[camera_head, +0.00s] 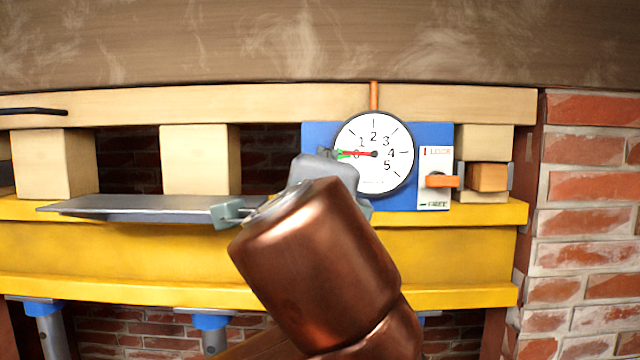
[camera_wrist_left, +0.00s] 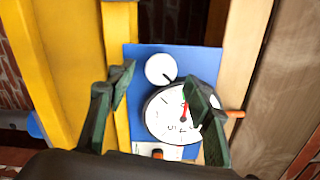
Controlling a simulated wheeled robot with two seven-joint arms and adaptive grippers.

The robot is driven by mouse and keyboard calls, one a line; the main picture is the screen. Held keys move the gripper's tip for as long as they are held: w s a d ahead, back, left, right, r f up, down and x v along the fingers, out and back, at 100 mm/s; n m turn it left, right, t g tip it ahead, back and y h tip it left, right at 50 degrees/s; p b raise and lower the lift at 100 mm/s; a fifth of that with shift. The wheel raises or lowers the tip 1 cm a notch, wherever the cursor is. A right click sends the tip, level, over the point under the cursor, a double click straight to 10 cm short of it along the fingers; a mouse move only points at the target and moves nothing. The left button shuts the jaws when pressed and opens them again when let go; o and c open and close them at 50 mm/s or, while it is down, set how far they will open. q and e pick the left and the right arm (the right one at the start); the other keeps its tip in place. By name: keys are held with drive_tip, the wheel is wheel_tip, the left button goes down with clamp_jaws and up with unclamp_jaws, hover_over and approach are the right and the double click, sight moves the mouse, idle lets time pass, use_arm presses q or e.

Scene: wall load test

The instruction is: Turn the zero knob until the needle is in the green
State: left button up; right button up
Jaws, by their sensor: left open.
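The gauge (camera_head: 393,166) is a white dial on a blue panel (camera_head: 434,133). Its red needle (camera_head: 360,154) points left, and its tip appears to lie on the small green mark beside the 0. The dial also shows in the left wrist view (camera_wrist_left: 161,121), partly covered by a finger. The zero knob (camera_wrist_left: 158,66) is a white disc with a dark mark, beside the dial; my gripper hides it in the head view. My left gripper (camera_head: 338,176) is in front of the panel. In the wrist view its fingers (camera_wrist_left: 164,86) are open, spread either side of the knob; no contact shows.
Right of the dial, an orange lever (camera_head: 441,181) lies horizontal on a white labelled plate (camera_head: 434,157). The panel stands above a yellow beam (camera_head: 130,250). A grey metal plate (camera_head: 150,204) juts out at left. Brick wall (camera_head: 590,230) is at right.

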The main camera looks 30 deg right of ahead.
use_arm(q)
drive_tip(key=v, duration=1)
drive_tip(key=shift+s, duration=0.15)
drive_tip(key=shift+a, duration=0.15)
